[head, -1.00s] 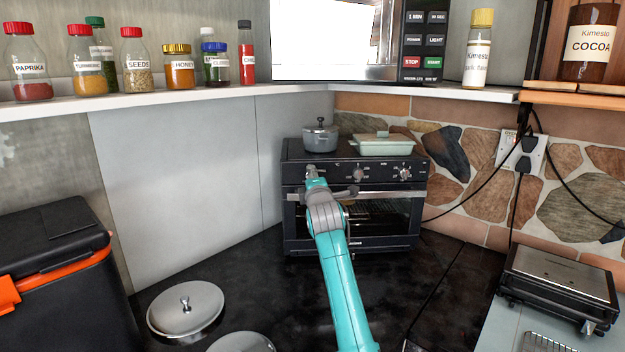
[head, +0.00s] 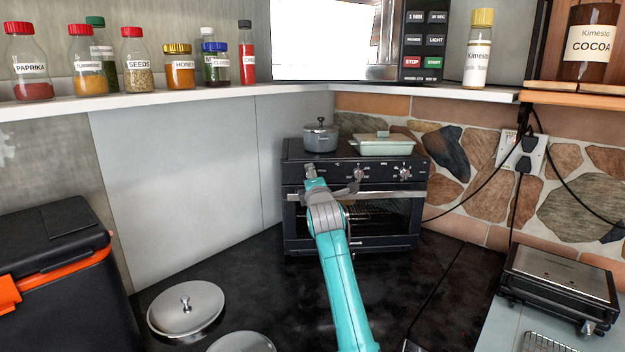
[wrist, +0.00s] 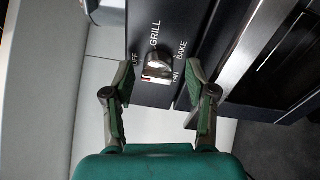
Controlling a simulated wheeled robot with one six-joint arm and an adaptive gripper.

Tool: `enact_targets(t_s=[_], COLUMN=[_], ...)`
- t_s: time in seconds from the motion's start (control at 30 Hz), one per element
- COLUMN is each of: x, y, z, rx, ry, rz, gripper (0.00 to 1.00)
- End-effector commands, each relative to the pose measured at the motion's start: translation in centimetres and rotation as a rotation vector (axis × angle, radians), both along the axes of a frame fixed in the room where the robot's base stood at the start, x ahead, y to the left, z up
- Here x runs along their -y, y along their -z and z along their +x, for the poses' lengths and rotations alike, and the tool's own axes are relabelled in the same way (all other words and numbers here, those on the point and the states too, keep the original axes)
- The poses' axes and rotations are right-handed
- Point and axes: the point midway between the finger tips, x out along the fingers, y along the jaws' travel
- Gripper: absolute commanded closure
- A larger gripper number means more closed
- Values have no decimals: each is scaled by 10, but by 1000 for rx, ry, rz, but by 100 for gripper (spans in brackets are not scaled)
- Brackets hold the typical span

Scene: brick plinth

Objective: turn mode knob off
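The mode knob (wrist: 157,70) shows in the wrist view as a small silver knob with a reddish mark near its lower end. The labels OFF, GRILL, BAKE and FAN are printed around it, with OFF to its left. I cannot tell for sure which label it points to. My gripper (wrist: 160,80) is open, with one green-padded finger on each side of the knob and gaps between. In the head view my gripper (head: 311,173) is at the left end of the front panel of the black oven (head: 347,244), hiding the knob there.
Two more knobs, a middle one (head: 358,174) and a right one (head: 404,174), sit on the panel. A grey pot (head: 320,138) and a pale green dish (head: 383,145) stand on the oven. A pot lid (head: 186,308) lies on the dark counter, front left.

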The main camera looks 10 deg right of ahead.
Motion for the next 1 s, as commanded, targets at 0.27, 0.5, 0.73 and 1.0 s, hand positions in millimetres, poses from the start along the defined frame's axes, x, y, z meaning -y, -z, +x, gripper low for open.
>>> enact_targets(t_s=[0.27, 0.5, 0.73, 1.0], x=[1, -2, -6, -10], y=[-1, 1, 4, 6], z=[-3, -30, -70, -108], rx=[1, 3, 1, 1], ry=[1, 0, 0, 0], rz=[0, 0, 0, 0], gripper=[42, 42, 42, 42])
